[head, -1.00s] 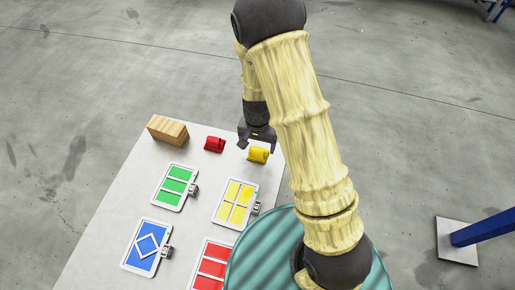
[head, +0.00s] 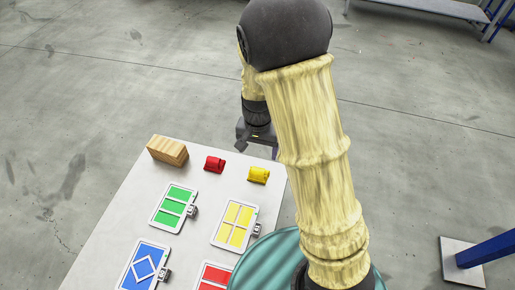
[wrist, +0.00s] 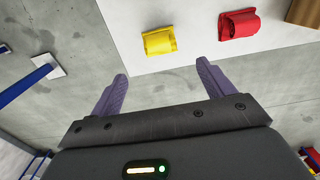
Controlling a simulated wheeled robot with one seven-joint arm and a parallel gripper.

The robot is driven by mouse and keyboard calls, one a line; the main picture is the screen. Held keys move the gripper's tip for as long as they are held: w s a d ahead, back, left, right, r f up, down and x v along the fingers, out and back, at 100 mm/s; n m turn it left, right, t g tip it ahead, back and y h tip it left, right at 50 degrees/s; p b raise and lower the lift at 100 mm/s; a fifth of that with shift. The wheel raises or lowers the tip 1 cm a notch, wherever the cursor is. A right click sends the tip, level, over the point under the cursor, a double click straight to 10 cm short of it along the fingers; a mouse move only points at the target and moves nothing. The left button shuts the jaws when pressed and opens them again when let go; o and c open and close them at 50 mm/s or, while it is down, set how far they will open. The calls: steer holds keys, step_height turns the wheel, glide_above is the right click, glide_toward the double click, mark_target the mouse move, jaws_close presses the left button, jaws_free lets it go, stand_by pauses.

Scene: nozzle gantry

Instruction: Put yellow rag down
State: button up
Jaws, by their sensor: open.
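The yellow rag (head: 258,175), a small folded roll, lies on the white table (head: 112,215) near its far right edge. It also shows in the wrist view (wrist: 159,41), ahead of the fingers and apart from them. My gripper (head: 257,146) is above and beyond the rag in the head view. In the wrist view its two purple fingers (wrist: 162,82) are spread wide with nothing between them.
A red rag (head: 214,164) lies left of the yellow one, and a wooden block (head: 167,150) stands at the far left corner. Green (head: 174,206), yellow (head: 235,223), blue (head: 144,266) and red (head: 214,277) panels lie nearer. A blue post (head: 485,251) stands at right.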

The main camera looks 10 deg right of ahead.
steer(key=shift+d, duration=0.1)
steer(key=s+d+r+n+t, duration=0.2)
steer(key=s+d+r+n, duration=0.2)
steer(key=s+d+r, duration=0.5)
steer(key=shift+s+t, duration=0.3)
steer(key=shift+s, duration=0.4)
steer(key=shift+c, duration=0.4)
stand_by(0.3)
